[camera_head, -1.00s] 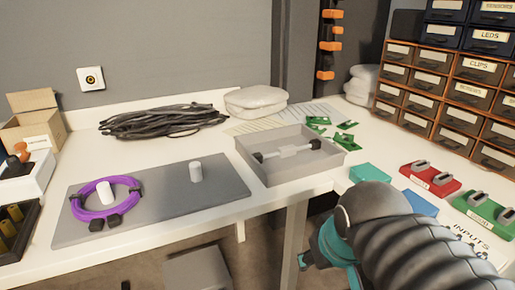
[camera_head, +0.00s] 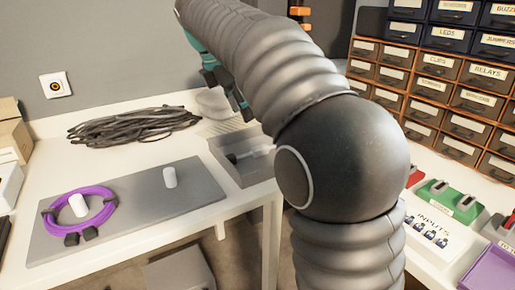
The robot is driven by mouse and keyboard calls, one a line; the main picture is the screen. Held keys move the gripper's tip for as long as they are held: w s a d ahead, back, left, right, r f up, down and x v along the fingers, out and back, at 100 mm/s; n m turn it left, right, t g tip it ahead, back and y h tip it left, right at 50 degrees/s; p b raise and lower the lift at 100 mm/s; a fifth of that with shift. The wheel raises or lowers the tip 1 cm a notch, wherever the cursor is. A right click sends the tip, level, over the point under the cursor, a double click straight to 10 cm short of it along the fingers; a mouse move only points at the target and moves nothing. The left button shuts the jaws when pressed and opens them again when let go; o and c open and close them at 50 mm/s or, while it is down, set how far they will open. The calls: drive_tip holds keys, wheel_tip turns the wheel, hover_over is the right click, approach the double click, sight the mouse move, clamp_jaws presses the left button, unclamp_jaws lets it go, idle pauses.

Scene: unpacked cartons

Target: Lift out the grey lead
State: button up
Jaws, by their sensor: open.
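A grey tray (camera_head: 222,158) stands on the white table, partly hidden behind my arm. A pale grey lead (camera_head: 255,152) with a dark end lies inside it; its right part is hidden by my arm. My gripper (camera_head: 243,108), dark with teal parts, hangs fingers down above and behind the tray. It is apart from the lead and open, with nothing seen between its fingers, though the arm covers part of it.
A grey board (camera_head: 140,205) bears a purple coiled cable (camera_head: 97,193) around a white peg and a second bare white peg (camera_head: 170,178). A dark cable coil (camera_head: 135,126) lies behind. Labelled drawers (camera_head: 450,85) and a green block (camera_head: 447,198) stand at right.

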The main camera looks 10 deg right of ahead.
drive_tip(key=shift+n, duration=0.3)
drive_tip(key=x, duration=0.2)
drive_tip(key=b+x, duration=0.1)
drive_tip(key=x, duration=0.2)
drive_tip(key=b+x, duration=0.1)
drive_tip(key=x, duration=0.2)
drive_tip(key=shift+w+f, duration=0.15)
drive_tip(key=shift+w, duration=0.2)
drive_tip(key=x, duration=0.4)
drive_tip(key=shift+w+d+b, duration=0.1)
drive_tip(key=shift+w+b, duration=0.25)
drive_tip(key=shift+d+f, duration=0.25)
drive_tip(key=shift+f, duration=0.2)
clamp_jaws()
